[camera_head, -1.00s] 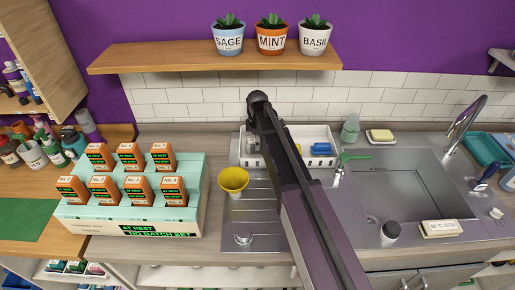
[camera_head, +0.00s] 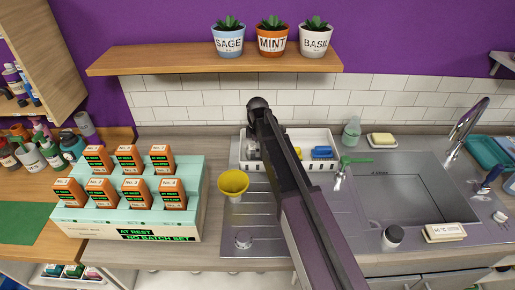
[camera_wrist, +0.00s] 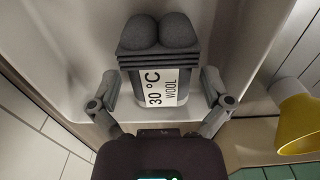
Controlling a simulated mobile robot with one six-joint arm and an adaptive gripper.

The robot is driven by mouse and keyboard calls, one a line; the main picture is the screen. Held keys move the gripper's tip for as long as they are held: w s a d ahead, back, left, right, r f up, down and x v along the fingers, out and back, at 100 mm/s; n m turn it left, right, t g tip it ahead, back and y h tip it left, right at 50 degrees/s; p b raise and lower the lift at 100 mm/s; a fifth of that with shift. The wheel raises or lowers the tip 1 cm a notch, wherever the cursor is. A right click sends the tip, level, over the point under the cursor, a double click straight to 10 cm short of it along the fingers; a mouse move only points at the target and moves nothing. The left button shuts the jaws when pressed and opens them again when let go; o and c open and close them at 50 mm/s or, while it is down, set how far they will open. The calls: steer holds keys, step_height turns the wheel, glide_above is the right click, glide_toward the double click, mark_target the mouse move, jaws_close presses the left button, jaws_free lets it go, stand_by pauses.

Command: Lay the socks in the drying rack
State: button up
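The white drying rack (camera_head: 309,138) stands behind the ridged drainboard, against the tiled wall, partly hidden by my arm. A grey folded sock bundle (camera_wrist: 160,62) with a white "30 °C WOOL" label lies inside the white-walled rack in the wrist view. Part of a grey thing, likely the same bundle, shows at the rack's left end in the head view (camera_head: 252,150). A blue thing (camera_head: 322,152) lies in the rack's right part. My gripper (camera_wrist: 160,88) is open, with one finger on each side of the bundle and gaps on both sides. My arm hides the gripper in the head view.
A shelf (camera_head: 200,60) with potted herbs hangs above. Boxed rack (camera_head: 125,220) stands left.

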steer(key=shift+r, duration=0.15)
step_height(320, 180, up, 8)
steer(key=p, duration=0.7)
steer(key=shift+f+p, duration=0.25)
steer(key=shift+p, duration=0.15)
steer(key=shift+s+d, duration=0.1)
stand_by(0.6)
steer(key=s+d+m, duration=0.8)
steer(key=s+m, duration=0.1)
steer(key=s, duration=0.2)
steer(key=s+d+m, duration=0.8)
steer(key=s+m, duration=0.1)
steer(key=s, duration=0.2)
steer(key=shift+s+d, duration=0.2)
steer(key=shift+s, duration=0.1)
steer(key=shift+f+b, duration=0.4)
